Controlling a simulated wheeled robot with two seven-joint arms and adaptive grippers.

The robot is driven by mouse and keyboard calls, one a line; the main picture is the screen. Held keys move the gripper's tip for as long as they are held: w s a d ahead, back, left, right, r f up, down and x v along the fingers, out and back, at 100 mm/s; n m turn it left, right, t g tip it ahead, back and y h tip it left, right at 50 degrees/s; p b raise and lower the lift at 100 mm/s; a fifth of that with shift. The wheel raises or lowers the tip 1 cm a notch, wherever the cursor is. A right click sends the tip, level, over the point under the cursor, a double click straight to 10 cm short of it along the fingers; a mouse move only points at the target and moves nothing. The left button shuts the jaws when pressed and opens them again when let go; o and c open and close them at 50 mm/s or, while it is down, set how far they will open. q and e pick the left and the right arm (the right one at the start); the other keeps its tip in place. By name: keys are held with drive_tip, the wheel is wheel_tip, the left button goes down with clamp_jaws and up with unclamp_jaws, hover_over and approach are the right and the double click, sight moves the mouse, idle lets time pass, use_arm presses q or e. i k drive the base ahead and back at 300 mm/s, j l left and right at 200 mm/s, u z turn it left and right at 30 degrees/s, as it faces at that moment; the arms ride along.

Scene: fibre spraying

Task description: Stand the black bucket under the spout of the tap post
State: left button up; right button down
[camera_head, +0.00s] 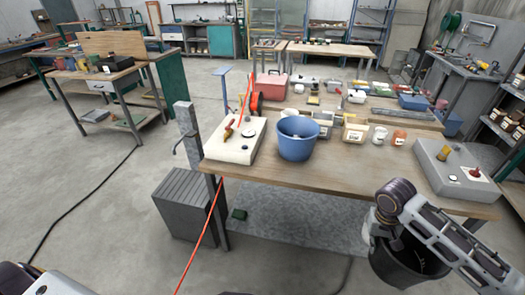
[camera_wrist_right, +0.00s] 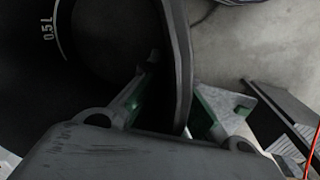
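The black bucket (camera_head: 402,267) is at the lower right of the head view, in front of the table, partly hidden by my right arm. My right gripper (camera_wrist_right: 174,78) has one finger inside the bucket and one outside. It looks shut on the bucket wall (camera_wrist_right: 179,50), near the rim. A "0.5 L" mark shows inside. I cannot tell whether the bucket touches the floor. The grey tap post (camera_head: 188,128) stands left of the table, its dark spout (camera_head: 178,146) pointing left. A grey ribbed box (camera_head: 187,205) stands below it.
The wooden table (camera_head: 330,177) holds a blue bucket (camera_head: 297,138), a pale box (camera_head: 236,142), small tubs and a grey control box (camera_head: 455,172). An orange hose (camera_head: 200,237) hangs to the floor. A small green object (camera_head: 239,214) lies under the table. The left floor is mostly clear.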

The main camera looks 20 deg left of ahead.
sight(186, 188)
drive_tip(key=j+z, duration=0.15)
drive_tip(key=j, duration=0.6)
drive_tip(key=j+z, duration=0.1)
drive_tip(key=j, duration=0.6)
drive_tip(key=j+z, duration=0.15)
drive_tip(key=j, duration=0.6)
drive_tip(key=j+z, duration=0.15)
drive_tip(key=j, duration=0.6)
drive_tip(key=k+j+z, duration=0.1)
drive_tip(key=j, duration=0.6)
drive_tip(key=k+j+z, duration=0.15)
drive_tip(key=j, duration=0.55)
drive_tip(key=k+j+z, duration=0.15)
drive_tip(key=j, duration=0.55)
drive_tip(key=k+j+z, duration=0.1)
drive_tip(key=j, duration=0.6)
drive_tip(key=k, duration=0.1)
